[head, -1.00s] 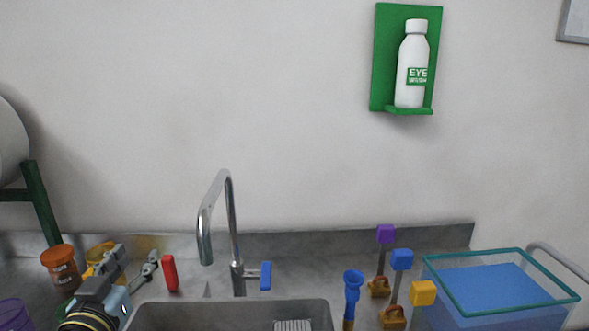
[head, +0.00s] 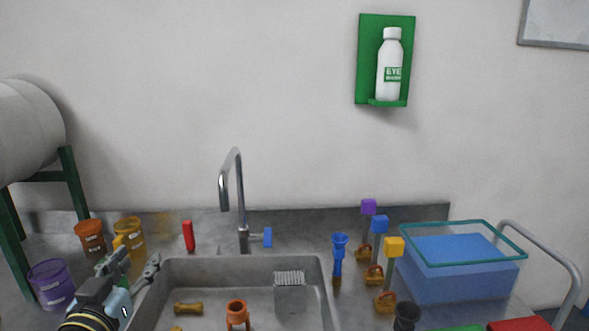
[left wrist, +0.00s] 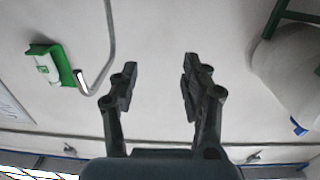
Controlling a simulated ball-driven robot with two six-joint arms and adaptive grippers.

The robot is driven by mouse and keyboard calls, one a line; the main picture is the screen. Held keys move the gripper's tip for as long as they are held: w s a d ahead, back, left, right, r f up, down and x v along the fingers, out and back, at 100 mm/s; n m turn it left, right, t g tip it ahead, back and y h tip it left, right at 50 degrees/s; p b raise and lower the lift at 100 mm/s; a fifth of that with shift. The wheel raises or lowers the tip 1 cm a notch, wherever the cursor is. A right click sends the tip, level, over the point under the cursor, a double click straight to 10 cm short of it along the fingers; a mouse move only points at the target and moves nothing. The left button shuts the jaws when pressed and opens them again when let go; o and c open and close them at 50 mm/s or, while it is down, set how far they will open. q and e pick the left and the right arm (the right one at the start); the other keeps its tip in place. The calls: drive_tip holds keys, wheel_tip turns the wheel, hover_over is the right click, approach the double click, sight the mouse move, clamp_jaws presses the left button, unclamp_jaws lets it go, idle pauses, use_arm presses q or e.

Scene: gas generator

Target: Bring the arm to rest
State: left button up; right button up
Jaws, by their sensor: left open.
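My left gripper (head: 122,264) is at the lower left of the head view, left of the sink and beside the jars. In the left wrist view its two fingers (left wrist: 158,85) stand apart with nothing between them. Beyond them are the bare wall, the curved faucet (left wrist: 108,45) and the green eye wash holder (left wrist: 58,62). The left wrist camera sees the scene turned over. My right gripper does not show in either view.
The sink (head: 180,265) holds small parts. An orange jar (head: 90,238), a yellow jar (head: 130,236) and a purple jar (head: 50,284) stand at left. The faucet (head: 241,210) rises behind the sink. A blue-filled tank (head: 460,285) stands at right. Colored valves (head: 380,224) stand between.

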use_arm(q)
drive_tip(key=s+d+f+m+g+h, duration=0.2)
drive_tip(key=s+d+g, duration=0.15)
drive_tip(key=s, duration=0.25)
drive_tip(key=s+d+f+m+g+h, duration=0.1)
drive_tip(key=s+d+f+g, duration=0.1)
drive_tip(key=s+g, duration=0.3)
drive_tip(key=s+a+n+g+y, duration=0.1)
drive_tip(key=s+a+g+y, duration=0.15)
drive_tip(key=s, duration=0.65)
drive_tip(key=s+a+g+y, duration=0.1)
drive_tip(key=s+a+g, duration=0.15)
drive_tip(key=s, duration=0.65)
wheel_tip(320, 180, down, 34)
drive_tip(key=s+a+r+g+b, duration=0.1)
drive_tip(key=s+a+g+b, duration=0.1)
drive_tip(key=b, duration=0.7)
drive_tip(key=s+f+b, duration=0.4)
drive_tip(key=s+f, duration=0.5)
drive_tip(key=f, duration=0.4)
drive_tip(key=s+a+f+n+g+b, duration=0.1)
drive_tip(key=s+f+b, duration=0.4)
drive_tip(key=s+f, duration=0.5)
wheel_tip(320, 180, down, 4)
drive_tip(key=shift+s+a+r, duration=0.15)
drive_tip(key=shift+a, duration=0.15)
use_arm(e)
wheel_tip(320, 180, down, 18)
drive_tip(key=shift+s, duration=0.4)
